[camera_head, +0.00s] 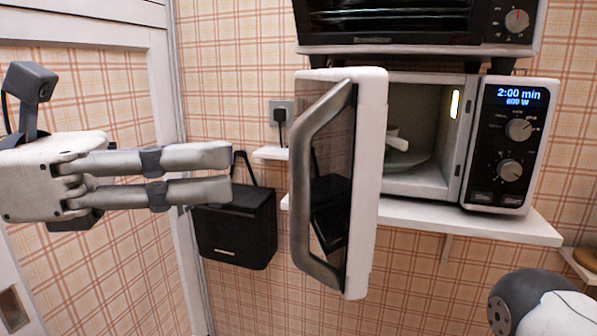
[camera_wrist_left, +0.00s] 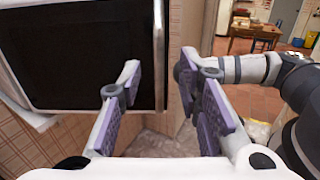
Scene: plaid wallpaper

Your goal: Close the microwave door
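The white microwave (camera_head: 550,150) stands on a wall shelf, and its door (camera_head: 370,190) is swung wide open toward me. The door has a dark glass window and a curved grey handle (camera_head: 305,180). A plate (camera_head: 415,172) with a pale item on it is inside. My left gripper (camera_head: 231,172) is to the left of the door, apart from the handle, with nothing between its fingers. In the left wrist view its fingers (camera_wrist_left: 158,75) are spread, and the door's dark window (camera_wrist_left: 80,50) fills the upper left. My right gripper is not in view; part of my right arm (camera_head: 545,305) shows at lower right.
A black toaster oven (camera_head: 400,22) sits above the microwave. A black box-like bag (camera_head: 237,228) hangs on the wall behind my left fingers. The white shelf (camera_head: 480,222) extends under the microwave. A white door (camera_head: 85,60) is at the left.

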